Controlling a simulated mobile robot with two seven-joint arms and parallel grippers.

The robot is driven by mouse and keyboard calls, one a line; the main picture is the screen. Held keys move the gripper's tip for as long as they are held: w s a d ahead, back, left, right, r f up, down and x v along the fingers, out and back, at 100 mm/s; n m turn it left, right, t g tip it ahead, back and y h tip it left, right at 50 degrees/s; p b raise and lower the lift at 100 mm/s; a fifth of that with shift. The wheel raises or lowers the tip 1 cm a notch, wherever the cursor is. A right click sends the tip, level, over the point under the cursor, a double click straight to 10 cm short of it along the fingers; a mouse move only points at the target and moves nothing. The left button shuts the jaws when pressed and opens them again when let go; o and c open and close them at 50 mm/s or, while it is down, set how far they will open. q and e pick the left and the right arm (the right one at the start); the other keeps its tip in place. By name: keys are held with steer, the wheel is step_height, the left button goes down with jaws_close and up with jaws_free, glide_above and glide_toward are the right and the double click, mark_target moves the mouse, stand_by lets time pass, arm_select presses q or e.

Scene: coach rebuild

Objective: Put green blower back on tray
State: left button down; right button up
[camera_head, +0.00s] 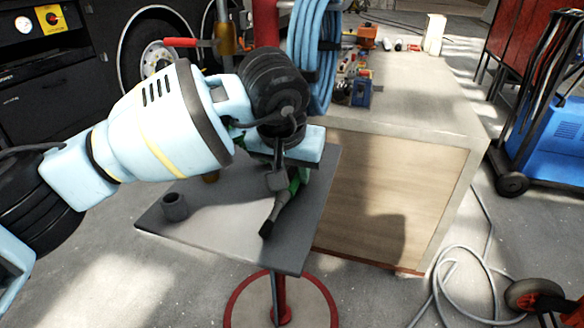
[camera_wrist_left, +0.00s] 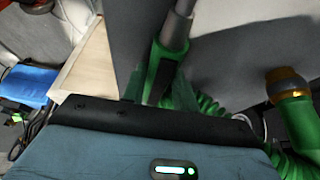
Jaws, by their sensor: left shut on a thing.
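The green blower (camera_head: 294,183) is at the grey tray (camera_head: 222,236), with its dark narrow end pointing toward the tray's front. My left gripper (camera_head: 281,180) reaches in over the tray from the left and is shut on the blower. Its wrist hides much of the blower. In the left wrist view the blower (camera_wrist_left: 171,50) shows as a green and black body with a grey tube, close in front of the gripper. I cannot tell whether the blower touches the tray. My right gripper is not in view.
A small dark cup (camera_head: 174,206) stands on the tray's left side. A wooden-sided workbench (camera_head: 390,200) stands close to the right. Blue coiled hose (camera_head: 314,50) hangs behind the tray. A brass-ended green fitting (camera_wrist_left: 287,84) shows in the left wrist view.

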arm_select(q)
steer(key=shift+f, duration=0.1)
stand_by(0.5)
steer(key=c, duration=1)
jaws_free()
steer(key=shift+v, duration=3.9)
